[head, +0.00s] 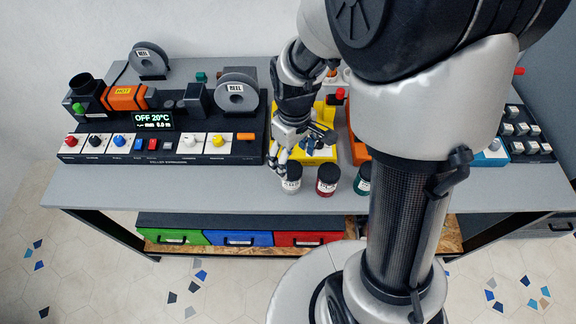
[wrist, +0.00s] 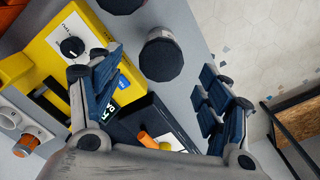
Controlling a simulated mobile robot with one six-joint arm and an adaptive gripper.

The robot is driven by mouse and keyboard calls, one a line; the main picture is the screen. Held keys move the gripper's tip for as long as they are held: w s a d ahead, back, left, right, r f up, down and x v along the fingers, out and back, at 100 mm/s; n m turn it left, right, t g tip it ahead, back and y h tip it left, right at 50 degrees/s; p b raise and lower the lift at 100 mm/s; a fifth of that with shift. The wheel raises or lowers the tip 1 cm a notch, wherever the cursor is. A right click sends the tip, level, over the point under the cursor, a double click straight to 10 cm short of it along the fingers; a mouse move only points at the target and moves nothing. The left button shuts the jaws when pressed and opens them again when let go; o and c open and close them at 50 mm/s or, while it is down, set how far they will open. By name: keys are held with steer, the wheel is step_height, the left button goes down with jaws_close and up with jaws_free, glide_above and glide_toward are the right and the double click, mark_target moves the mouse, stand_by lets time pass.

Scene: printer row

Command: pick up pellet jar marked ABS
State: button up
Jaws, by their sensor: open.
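Three small jars with black lids stand near the table's front edge: a pale grey-white one (head: 292,178), a red one (head: 327,181) and a green one (head: 363,179), partly hidden by my arm. Their labels are too small to read, so I cannot tell which says ABS. My gripper (head: 283,160) is open and empty, pointing down just above and behind the pale jar. In the wrist view, a dark-lidded jar (wrist: 161,57), seemingly the pale one, lies ahead between the spread fingertips (wrist: 160,68). A second lid is cut off at the top edge (wrist: 121,4).
A black extruder panel (head: 150,157) with knobs stands left of my gripper, and a yellow device (head: 313,152) stands close behind the jars. The table (head: 220,196) is bare along its front left. Green, blue and red drawers (head: 243,239) sit below.

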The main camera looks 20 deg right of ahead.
mark_target(291, 176)
steer(key=f+b, duration=0.2)
steer(key=f, duration=0.3)
steer(key=f+b, duration=0.2)
steer(key=f, duration=0.3)
steer(key=shift+w+a, duration=0.1)
steer(key=shift+a, duration=0.1)
steer(key=shift+r, duration=0.1)
steer(key=shift+c, duration=0.5)
steer(key=c, duration=1.2)
steer(key=shift+o, duration=0.2)
steer(key=shift+r, duration=0.1)
